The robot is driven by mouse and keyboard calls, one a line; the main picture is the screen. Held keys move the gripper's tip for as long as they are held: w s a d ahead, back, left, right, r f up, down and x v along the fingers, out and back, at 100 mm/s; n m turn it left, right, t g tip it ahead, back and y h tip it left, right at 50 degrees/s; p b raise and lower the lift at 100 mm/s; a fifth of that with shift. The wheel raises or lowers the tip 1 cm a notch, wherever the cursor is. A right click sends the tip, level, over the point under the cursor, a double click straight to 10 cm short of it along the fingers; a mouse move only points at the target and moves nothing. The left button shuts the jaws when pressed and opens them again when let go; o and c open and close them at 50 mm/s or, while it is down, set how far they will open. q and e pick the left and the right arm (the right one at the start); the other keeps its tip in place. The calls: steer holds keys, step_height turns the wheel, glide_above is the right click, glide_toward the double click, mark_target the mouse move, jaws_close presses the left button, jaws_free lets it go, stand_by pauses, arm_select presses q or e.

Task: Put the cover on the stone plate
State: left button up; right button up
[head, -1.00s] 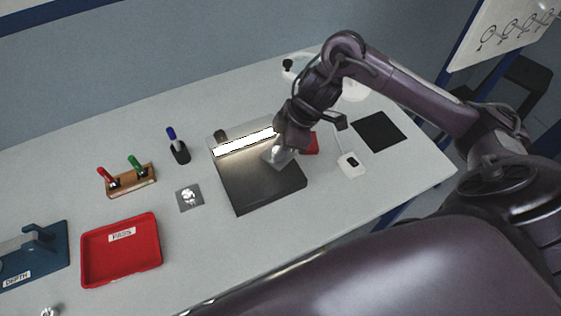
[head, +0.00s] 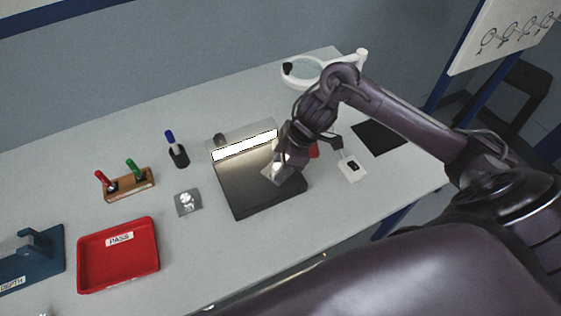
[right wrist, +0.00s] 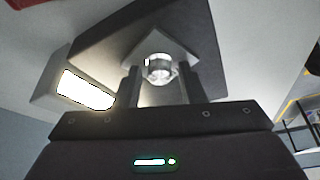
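The stone plate (head: 245,203) is a thick dark slab in the middle of the table in the head view; it fills the upper middle of the right wrist view (right wrist: 105,38). The cover (right wrist: 160,45) is a thin grey square with a shiny round boss. It appears to lie flat on the stone plate, towards its right side; the head view shows its edge (head: 268,173). My right gripper (right wrist: 159,66) is over it, fingers on either side of the boss with a narrow gap at each. My left gripper is out of view.
A bright light bar (head: 245,146) lines the stone plate's back edge. A grey square with shiny parts (head: 188,202) lies left of it. A red PASS tray (head: 118,281), pen holders and a white magnifier (head: 320,72) stand around. Table in front is clear.

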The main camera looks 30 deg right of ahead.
steer(key=shift+o, duration=0.5)
steer(key=shift+r, duration=0.3)
steer(key=p+v, duration=0.1)
steer(key=v, duration=1)
steer(key=shift+d+r, duration=0.25)
steer(key=shift+r, duration=0.05)
steer(key=shift+s, duration=0.1)
